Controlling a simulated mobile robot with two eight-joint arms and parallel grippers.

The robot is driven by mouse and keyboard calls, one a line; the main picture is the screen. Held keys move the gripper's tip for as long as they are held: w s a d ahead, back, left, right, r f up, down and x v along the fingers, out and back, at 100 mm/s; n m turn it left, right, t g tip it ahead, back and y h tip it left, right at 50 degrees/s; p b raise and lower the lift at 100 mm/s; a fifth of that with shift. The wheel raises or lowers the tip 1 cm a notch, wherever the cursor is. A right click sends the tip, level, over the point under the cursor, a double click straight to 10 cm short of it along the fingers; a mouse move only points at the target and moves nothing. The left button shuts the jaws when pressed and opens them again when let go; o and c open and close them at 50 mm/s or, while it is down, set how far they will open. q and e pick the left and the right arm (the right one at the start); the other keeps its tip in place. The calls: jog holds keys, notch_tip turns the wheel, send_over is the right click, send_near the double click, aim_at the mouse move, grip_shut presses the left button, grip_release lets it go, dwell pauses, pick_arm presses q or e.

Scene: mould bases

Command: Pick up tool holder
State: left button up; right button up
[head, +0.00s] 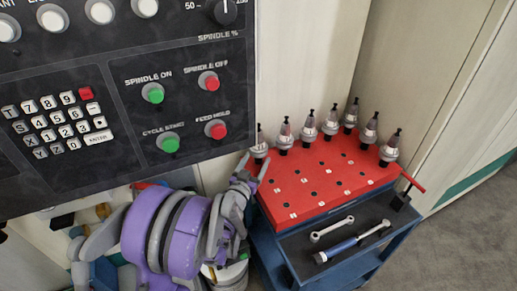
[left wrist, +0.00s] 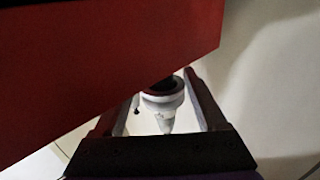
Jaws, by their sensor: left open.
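Several grey metal tool holders with black tips stand upright in the red board (head: 325,180) along its back and right edges. The leftmost tool holder (head: 259,145) stands at the board's back left corner. My left gripper (head: 250,167) is open at that corner, just below and left of this holder. In the left wrist view, the tool holder (left wrist: 163,97) shows between the two fingers of my left gripper (left wrist: 162,88), beside the red board (left wrist: 100,60). Whether a finger touches it cannot be told. My right gripper is not in view.
The board sits on a blue cart (head: 290,262). A wrench (head: 332,229) and a blue-handled tool (head: 352,241) lie on its front tray. A red-handled part (head: 412,183) stands at the right. The machine control panel (head: 120,90) hangs close above my left arm.

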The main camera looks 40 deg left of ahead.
aim_at(259, 155)
pick_arm(q)
jog(key=shift+x, duration=1.6)
grip_shut()
